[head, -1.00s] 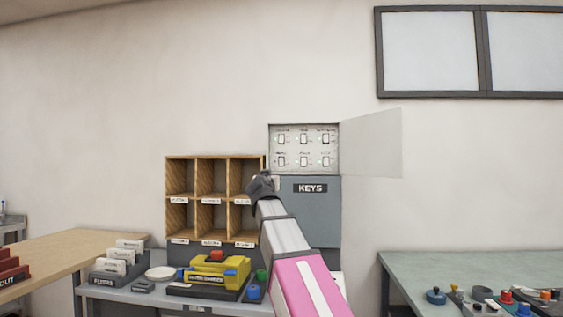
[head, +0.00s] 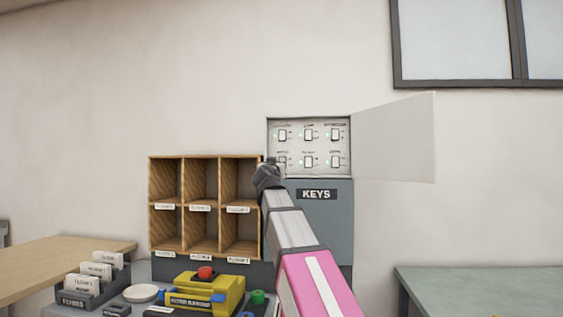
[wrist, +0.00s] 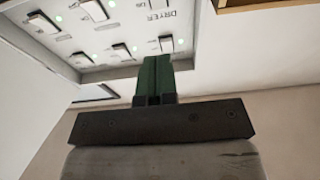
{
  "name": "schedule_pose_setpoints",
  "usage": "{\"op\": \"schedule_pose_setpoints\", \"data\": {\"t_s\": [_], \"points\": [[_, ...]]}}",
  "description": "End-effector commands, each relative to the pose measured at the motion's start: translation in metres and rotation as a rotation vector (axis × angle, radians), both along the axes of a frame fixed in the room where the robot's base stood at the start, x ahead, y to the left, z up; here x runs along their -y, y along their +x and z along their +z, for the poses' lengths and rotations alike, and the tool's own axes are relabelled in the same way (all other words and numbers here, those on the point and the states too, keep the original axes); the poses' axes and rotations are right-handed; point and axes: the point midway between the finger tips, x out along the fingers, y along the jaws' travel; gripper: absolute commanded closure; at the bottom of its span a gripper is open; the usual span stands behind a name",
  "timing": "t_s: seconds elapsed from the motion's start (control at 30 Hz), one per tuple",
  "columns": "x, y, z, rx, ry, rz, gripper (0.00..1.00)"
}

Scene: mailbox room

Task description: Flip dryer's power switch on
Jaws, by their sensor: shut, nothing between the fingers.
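The grey switch panel (head: 310,147) sits in an open wall box above a "KEYS" cabinet. It has two rows of white rocker switches. In the wrist view the panel is upside down. My gripper (wrist: 152,62) is shut and empty. Its green fingers point toward the panel; contact cannot be told.
The box's white door (head: 395,140) stands open to the right. A wooden pigeonhole shelf (head: 200,205) is close on the left. Below are a yellow device (head: 210,290), a flyers tray (head: 90,285) and a white dish (head: 141,292). The wall above is clear.

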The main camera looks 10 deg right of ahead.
Motion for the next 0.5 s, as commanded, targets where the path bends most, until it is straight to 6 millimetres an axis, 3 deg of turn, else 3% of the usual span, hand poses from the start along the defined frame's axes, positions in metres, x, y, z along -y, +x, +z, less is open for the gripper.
{"op": "schedule_pose_setpoints", "data": {"t_s": [0.27, 0.5], "points": [[0.001, 0.002, 0.0, 0.0, 0.0, 0.0, 1.0], [0.006, 0.022, 0.005, -0.001, 0.0, 0.0, 1.0]]}}
